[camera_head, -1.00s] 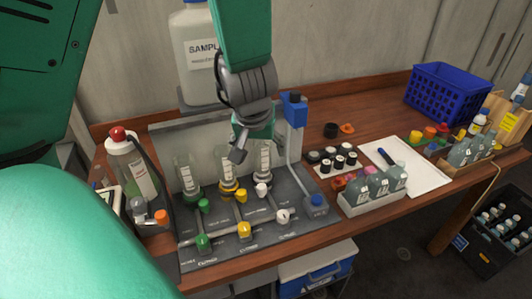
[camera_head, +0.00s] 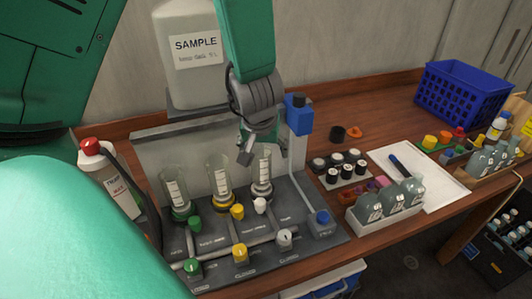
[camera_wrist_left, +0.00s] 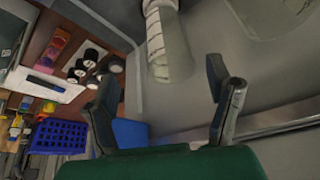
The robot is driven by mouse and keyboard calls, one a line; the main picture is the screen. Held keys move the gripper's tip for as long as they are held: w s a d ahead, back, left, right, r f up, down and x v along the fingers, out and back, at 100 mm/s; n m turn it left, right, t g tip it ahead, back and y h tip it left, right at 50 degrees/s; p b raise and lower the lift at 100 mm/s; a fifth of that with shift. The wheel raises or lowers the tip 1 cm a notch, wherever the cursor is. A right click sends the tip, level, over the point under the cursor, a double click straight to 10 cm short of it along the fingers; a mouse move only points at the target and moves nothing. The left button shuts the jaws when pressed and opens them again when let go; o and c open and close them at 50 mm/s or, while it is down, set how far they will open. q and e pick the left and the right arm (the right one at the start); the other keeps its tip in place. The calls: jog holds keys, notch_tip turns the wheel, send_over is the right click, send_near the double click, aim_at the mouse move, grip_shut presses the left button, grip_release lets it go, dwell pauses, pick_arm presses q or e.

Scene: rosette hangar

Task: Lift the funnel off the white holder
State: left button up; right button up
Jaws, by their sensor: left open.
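The clear graduated funnel (camera_head: 262,168) stands upright in the white holder (camera_head: 262,189), rightmost of three on the grey panel. My left gripper (camera_head: 258,148) is open above and close beside that funnel, overlapping its upper left in the head view. Whether they touch cannot be told. In the left wrist view, my open left gripper (camera_wrist_left: 165,100) has nothing between its fingertips. A clear graduated tube (camera_wrist_left: 159,45), apparently this funnel, lies beyond them at the top. My right gripper is not in view.
Similar funnels stand in the green holder (camera_head: 178,212) and yellow holder (camera_head: 222,200) to the left. A blue-topped post (camera_head: 298,128) rises close on the right. The big SAMPLE bottle (camera_head: 190,55) stands behind. Small bottles in a white tray (camera_head: 370,222) sit farther right.

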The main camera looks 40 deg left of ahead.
aim_at(257, 151)
pick_arm(q)
jog(key=a+f, duration=0.2)
jog(key=a, duration=0.1)
jog(key=shift+w+f, duration=0.4)
jog(key=x, duration=0.1)
jog(key=b+x, duration=0.1)
jog(key=x, duration=0.1)
jog(key=shift+d+f+b, duration=0.2)
jog(key=shift+f+b, duration=0.1)
jog(key=shift+f, duration=0.05)
jog(key=shift+w+d+f, duration=0.15)
jog(key=shift+w+d, duration=0.05)
jog(key=shift+d, duration=0.1)
jog(key=shift+w+d, duration=0.1)
jog(key=shift+d, duration=0.2)
jog(key=shift+d+r, duration=0.25)
jog(key=shift+a, duration=0.15)
jog(key=c, duration=0.7)
jog(key=shift+a+f, duration=0.1)
jog(key=shift+a, duration=0.15)
jog(key=c, duration=0.5)
jog(key=shift+s+a+f, duration=0.2)
jog(key=shift+s+a, duration=0.05)
jog(key=shift+a, duration=0.15)
jog(key=shift+c, duration=0.2)
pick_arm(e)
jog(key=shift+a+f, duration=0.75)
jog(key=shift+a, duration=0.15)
